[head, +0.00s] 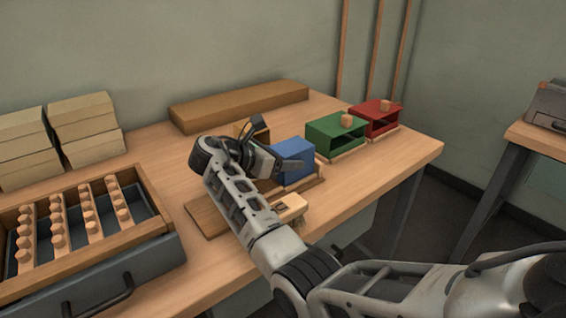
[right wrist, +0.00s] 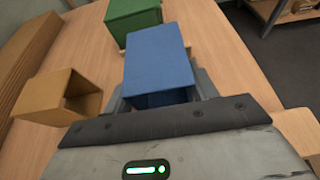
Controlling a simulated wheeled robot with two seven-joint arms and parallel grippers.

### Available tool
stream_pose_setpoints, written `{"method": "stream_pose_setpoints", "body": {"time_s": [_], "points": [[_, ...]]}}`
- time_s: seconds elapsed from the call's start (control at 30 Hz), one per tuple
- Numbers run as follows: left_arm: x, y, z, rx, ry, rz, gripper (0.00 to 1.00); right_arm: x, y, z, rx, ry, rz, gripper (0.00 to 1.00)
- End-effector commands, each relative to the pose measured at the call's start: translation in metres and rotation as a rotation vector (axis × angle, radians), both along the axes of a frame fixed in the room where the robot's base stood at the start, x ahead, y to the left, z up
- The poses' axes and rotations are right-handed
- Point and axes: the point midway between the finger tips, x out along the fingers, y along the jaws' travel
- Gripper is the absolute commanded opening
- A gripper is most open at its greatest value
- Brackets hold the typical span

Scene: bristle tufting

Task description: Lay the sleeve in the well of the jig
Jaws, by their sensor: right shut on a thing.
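My right gripper (head: 284,164) is shut on the blue sleeve (head: 295,150), a hollow box. In the right wrist view the blue sleeve (right wrist: 159,60) sits between the grey fingers, with its open end toward the camera. The sleeve is over or on the right end of a wooden board (head: 206,217), which looks like the jig. My gripper and arm hide much of this board and any well in it. I cannot tell whether the sleeve touches it. My left gripper is out of view.
An ochre hollow box (right wrist: 52,98) stands left of the blue sleeve. Green (head: 334,134) and red (head: 374,116) hollow boxes stand to the right. A wooden tray (head: 150,238) of pegged strips lies left. A long brown block (head: 240,104) lies along the back.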

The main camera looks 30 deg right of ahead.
Motion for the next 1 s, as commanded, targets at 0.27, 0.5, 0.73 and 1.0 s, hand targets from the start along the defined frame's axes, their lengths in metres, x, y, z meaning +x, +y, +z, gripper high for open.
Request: {"method": "stream_pose_setpoints", "body": {"time_s": [0.27,0.5,0.73,1.0], "points": [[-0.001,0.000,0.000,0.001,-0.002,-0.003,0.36,0.000,0.000,-0.004,-0.001,-0.002,0.000,0.36],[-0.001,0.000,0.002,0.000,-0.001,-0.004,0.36,0.000,0.000,-0.008,-0.001,-0.001,0.001,0.79],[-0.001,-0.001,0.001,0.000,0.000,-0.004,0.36,0.000,0.000,-0.007,-0.001,-0.002,0.000,0.79],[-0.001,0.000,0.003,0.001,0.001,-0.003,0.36,-0.001,0.023,0.006,-0.001,-0.003,0.003,0.79]]}}
